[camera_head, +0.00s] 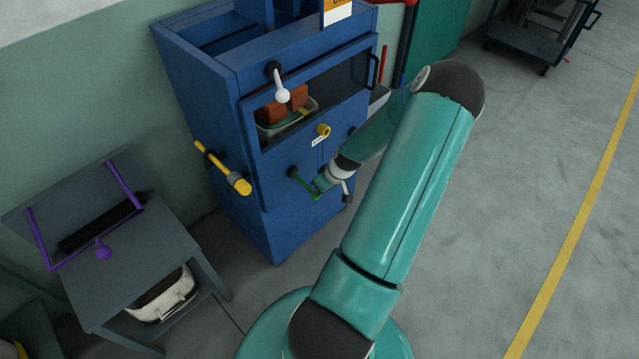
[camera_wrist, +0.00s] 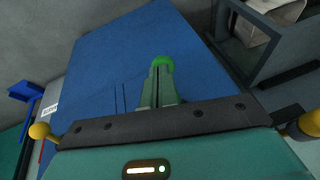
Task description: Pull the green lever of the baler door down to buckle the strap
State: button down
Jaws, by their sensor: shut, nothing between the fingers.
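The blue baler (camera_head: 225,125) stands against the wall, with its lower door (camera_head: 285,165) facing me. The green lever (camera_head: 304,185) sits low on that door and slants down to the right from a dark pivot. My gripper (camera_head: 319,187) is at the lever's lower end. In the wrist view, the lever's round green end (camera_wrist: 163,61) shows just at the tips of my shut fingers (camera_wrist: 160,72). Nothing is held between them. I cannot tell whether the fingers touch the lever. No strap can be made out clearly.
The door area also has a white-knobbed lever (camera_head: 281,92) and a yellow knob (camera_head: 323,130). A yellow handle (camera_head: 225,168) sticks out of the baler's left side. A grey table (camera_head: 135,270) with a purple frame stands at left. Open floor (camera_head: 500,200) lies at right.

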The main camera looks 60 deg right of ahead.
jog(key=shift+a+f, duration=0.1)
jog(key=shift+f, duration=1.35)
jog(key=shift+w, duration=0.1)
